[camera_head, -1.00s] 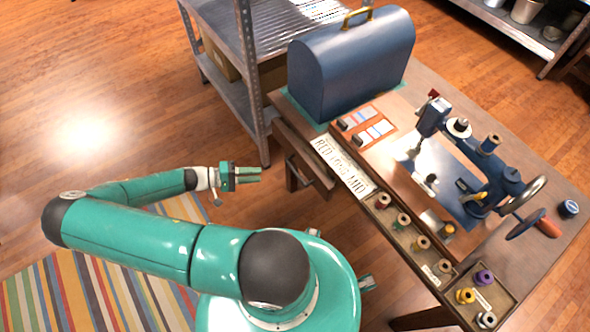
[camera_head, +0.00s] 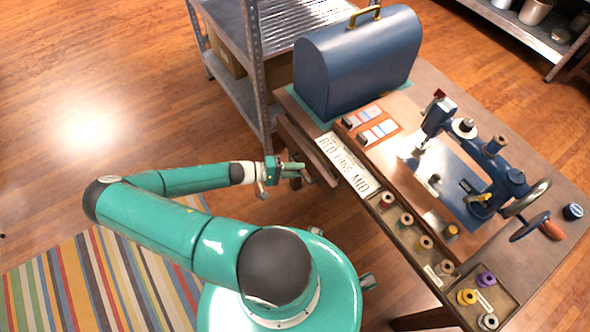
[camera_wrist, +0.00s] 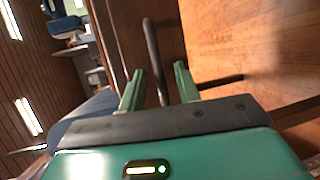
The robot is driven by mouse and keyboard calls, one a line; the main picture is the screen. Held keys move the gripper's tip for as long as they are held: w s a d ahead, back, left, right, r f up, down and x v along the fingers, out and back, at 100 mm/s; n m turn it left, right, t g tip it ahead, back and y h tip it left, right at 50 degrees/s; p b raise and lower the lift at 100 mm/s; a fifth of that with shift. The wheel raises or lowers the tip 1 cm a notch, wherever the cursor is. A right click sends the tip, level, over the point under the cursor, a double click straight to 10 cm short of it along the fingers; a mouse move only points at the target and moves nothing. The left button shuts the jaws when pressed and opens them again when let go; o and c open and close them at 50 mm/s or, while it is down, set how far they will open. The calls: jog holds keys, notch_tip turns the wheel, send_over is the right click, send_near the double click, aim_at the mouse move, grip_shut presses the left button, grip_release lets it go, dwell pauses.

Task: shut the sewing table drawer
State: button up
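The wooden sewing table (camera_head: 432,84) stands at the right in the head view. Its drawer (camera_head: 318,161) sticks out at the table's left side. The dark bar handle (camera_wrist: 153,55) shows in front of the brown drawer front (camera_wrist: 172,42) in the wrist view. My gripper (camera_head: 298,169) is close to the drawer front. In the wrist view its two green fingers (camera_wrist: 158,82) are apart, with the handle's lower end appearing between them. I cannot tell whether they touch the handle. The drawer's inside is not clearly visible.
A blue sewing machine (camera_head: 485,190), a blue case (camera_head: 356,62) and thread trays (camera_head: 405,222) stand on the table. A metal shelf (camera_head: 256,70) stands behind the drawer. A striped rug (camera_head: 95,285) lies at lower left, and the wooden floor at left is clear.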

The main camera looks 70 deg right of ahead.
aim_at(316, 158)
grip_shut()
jog(key=s+d, duration=0.2)
jog(key=d, duration=0.1)
jog(key=s+d, duration=0.3)
jog(key=shift+s+d, duration=0.25)
jog(key=shift+s, duration=0.1)
grip_release()
jog(key=shift+s+d, duration=0.1)
jog(key=shift+d, duration=0.05)
jog(key=v, duration=1.4)
